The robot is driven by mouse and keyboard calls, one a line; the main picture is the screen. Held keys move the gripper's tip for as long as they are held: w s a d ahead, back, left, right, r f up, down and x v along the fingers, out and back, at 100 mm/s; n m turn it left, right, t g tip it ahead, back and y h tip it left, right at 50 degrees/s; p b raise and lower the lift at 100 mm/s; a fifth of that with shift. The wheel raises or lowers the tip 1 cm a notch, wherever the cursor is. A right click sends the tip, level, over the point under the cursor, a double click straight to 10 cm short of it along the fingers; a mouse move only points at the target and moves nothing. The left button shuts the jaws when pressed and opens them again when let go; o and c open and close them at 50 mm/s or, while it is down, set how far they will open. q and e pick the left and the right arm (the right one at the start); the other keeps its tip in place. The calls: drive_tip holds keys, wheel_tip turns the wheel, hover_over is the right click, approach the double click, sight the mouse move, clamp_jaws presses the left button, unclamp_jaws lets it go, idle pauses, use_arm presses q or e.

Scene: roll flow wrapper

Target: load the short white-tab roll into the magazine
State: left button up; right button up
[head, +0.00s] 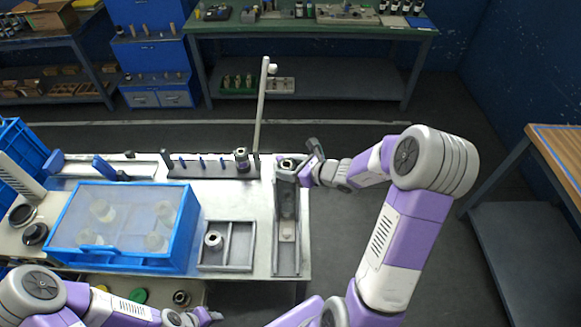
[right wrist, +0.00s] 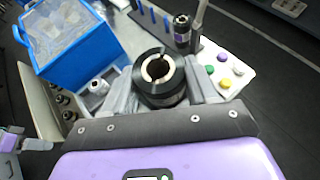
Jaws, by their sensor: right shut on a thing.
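My right gripper (head: 300,168) is at the top end of the long grey channel (head: 288,268), which looks like the magazine. It is shut on a black roll (right wrist: 160,88) with a pale ring-shaped core, its end face toward the camera in the right wrist view. The same roll (head: 287,163) shows in the head view at the channel's far end. I cannot make out a white tab, or whether the roll touches the channel. My left gripper (head: 208,316) is low at the bottom of the head view; its jaws are unclear.
A blue crate (head: 185,235) with a clear lid holds several pale rolls. A grey divided tray (head: 240,245) holds a small roll (head: 213,240). A peg rack (head: 200,168) carries a dark roll (head: 242,157). A tall thin post (head: 261,110) stands behind. Coloured buttons (right wrist: 223,70) sit nearby.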

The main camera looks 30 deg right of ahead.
drive_tip(key=shift+f+b, duration=0.3)
drive_tip(key=o, duration=1.2)
drive_tip(key=p+v, duration=0.1)
drive_tip(key=v, duration=0.6)
drive_tip(key=shift+s+d+r, duration=0.1)
drive_tip(key=shift+s, duration=0.2)
